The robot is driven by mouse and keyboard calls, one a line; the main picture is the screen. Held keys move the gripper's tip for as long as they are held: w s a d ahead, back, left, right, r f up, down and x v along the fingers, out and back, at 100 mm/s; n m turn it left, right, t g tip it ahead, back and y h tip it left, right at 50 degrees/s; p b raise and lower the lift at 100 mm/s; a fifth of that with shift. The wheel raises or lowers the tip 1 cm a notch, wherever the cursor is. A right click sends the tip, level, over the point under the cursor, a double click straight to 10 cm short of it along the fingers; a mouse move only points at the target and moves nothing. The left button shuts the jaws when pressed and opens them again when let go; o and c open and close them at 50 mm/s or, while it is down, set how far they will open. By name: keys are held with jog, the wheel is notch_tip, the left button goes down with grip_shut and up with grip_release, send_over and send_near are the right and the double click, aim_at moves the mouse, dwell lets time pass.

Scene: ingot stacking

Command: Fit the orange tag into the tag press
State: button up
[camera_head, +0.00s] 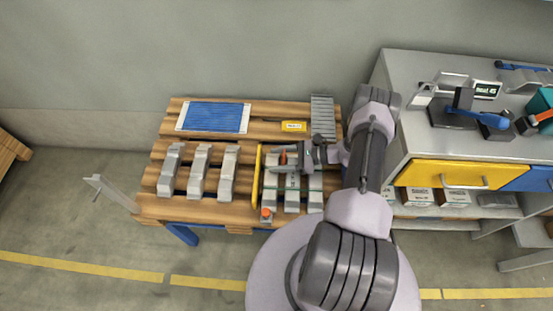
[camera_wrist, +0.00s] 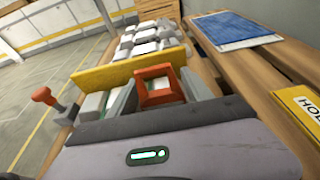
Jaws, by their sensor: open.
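My gripper (camera_head: 285,160) is over the right-hand ingot group on the wooden pallet. Its two fingers stand apart in the wrist view (camera_wrist: 160,95).
A yellow bar (camera_head: 256,174) stands left of the gripper, with several grey ingots (camera_head: 199,171) beyond it. A small red-topped fitting (camera_head: 267,214) is at the front edge. A blue sheet (camera_head: 215,117) and a yellow label (camera_head: 294,126) lie at the back. The bench has a yellow drawer (camera_head: 430,174).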

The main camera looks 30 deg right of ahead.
aim_at(296, 163)
jog(key=p+v, duration=0.1)
jog(key=v, duration=0.5)
jog(key=shift+s+d, duration=0.25)
jog(key=shift+d, duration=0.05)
jog(key=shift+w+d+r+n+g, duration=0.2)
jog(key=shift+r+n+g, duration=0.1)
jog(key=shift+r, duration=0.4)
jog(key=w+a+r+n+g+h, duration=0.2)
jog(key=a+r+n+g, duration=0.15)
jog(key=r, duration=0.85)
jog(key=w+a+r+n+g+h, duration=0.15)
jog(key=a+r+n, duration=0.35)
jog(key=r, duration=0.7)
jog(key=s+a+r+n+g+h, duration=0.1)
jog(key=s+a+r+n+h, duration=0.3)
jog(key=a+r, duration=0.55)
jog(key=s+a+r+n+t+h, duration=0.2)
jog(key=s+a+r+n+t, duration=0.2)
jog(key=s, duration=1)
notch_tip(296, 163, up, 5)
jog(key=a+n, duration=0.1)
jog(key=n, duration=0.2)
jog(key=shift+h, duration=0.35)
jog(key=shift+s+a, duration=0.1)
jog(key=shift+s, duration=0.15)
